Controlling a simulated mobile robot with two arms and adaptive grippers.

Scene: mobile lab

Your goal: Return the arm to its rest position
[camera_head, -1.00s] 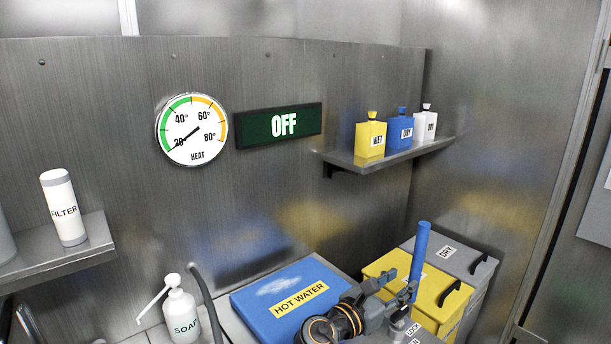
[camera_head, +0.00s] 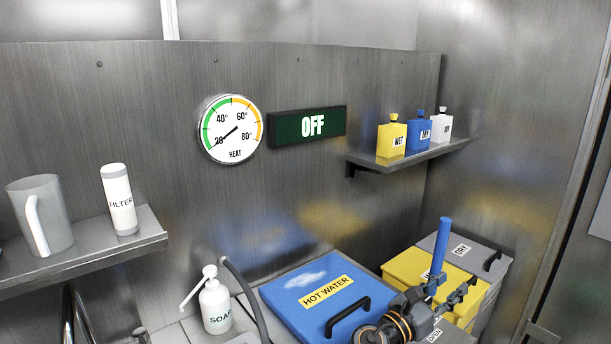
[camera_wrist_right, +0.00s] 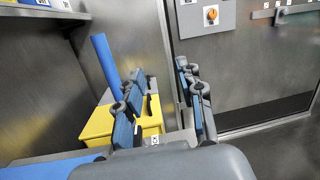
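My right gripper (camera_head: 450,288) is low at the right in the camera_head view, in front of the yellow container. In the right wrist view its two fingers (camera_wrist_right: 160,78) stand wide apart with nothing between them. An upright blue bar (camera_head: 441,250) rises just behind the fingers. In the wrist view the bar (camera_wrist_right: 105,62) shows behind the left finger, outside the gap. The foot of the bar is hidden by the gripper. My left gripper is not in view.
A blue HOT WATER lid (camera_head: 300,288) with a black handle lies left of my right gripper. Yellow (camera_head: 407,268) and grey DRY containers (camera_head: 480,246) stand behind it. A soap bottle (camera_head: 215,305) and shelves with a jug (camera_head: 50,215), filter and small bottles (camera_head: 391,138) surround the area.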

